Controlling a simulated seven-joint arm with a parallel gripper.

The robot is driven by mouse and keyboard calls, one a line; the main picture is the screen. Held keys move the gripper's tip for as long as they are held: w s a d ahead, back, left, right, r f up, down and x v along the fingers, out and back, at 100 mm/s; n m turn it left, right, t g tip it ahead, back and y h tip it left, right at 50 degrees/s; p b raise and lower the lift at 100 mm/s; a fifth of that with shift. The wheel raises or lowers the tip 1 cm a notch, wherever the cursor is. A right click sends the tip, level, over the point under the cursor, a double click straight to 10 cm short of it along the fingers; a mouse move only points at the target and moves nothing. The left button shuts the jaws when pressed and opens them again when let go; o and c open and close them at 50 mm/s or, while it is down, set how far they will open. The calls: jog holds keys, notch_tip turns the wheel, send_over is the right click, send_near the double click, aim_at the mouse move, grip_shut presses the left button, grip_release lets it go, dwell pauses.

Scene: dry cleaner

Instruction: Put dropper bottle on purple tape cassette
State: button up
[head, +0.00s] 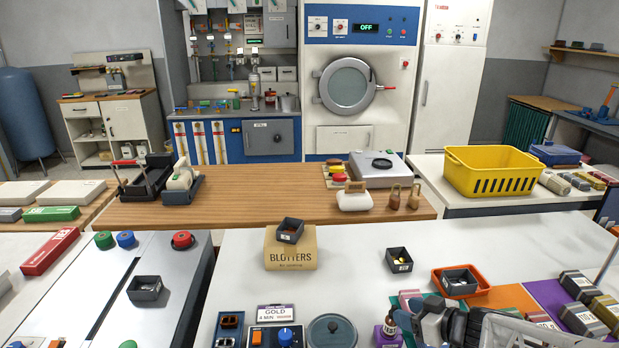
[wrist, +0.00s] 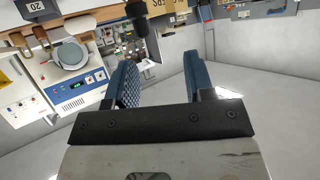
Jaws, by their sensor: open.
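A small dark bottle with a pale label, seemingly the dropper bottle (head: 390,326), shows at the front of the white counter in the head view. A purple block, seemingly the purple tape cassette (head: 382,339), shows just below it in the picture. I cannot tell whether the bottle rests on the block or stands behind it. My gripper (head: 418,314) is just right of the bottle in the head view, partly cut off by the lower edge. In the wrist view my gripper (wrist: 158,62) is open, with nothing between its fingers. Neither bottle nor cassette is clear there.
A blotters box (head: 291,259) carries a small dark tray. Another dark tray (head: 399,262) and an orange tray (head: 484,292) stand behind my gripper. A round grey lid (head: 332,334) lies left of the bottle. The counter's back right (head: 540,240) is clear.

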jog(key=s+a+r+m+g+h, duration=0.1)
jog(key=s+a+r+m+g, duration=0.1)
jog(key=s+a+r+g, duration=0.55)
jog(key=s+r+m+h, duration=0.4)
jog(key=s+r+h, duration=0.3)
jog(key=r, duration=0.2)
jog(key=shift+r+m, duration=0.35)
jog(key=shift+m, duration=0.05)
jog(key=shift+d+g, duration=0.1)
jog(key=shift+g, duration=0.15)
dwell(0.8)
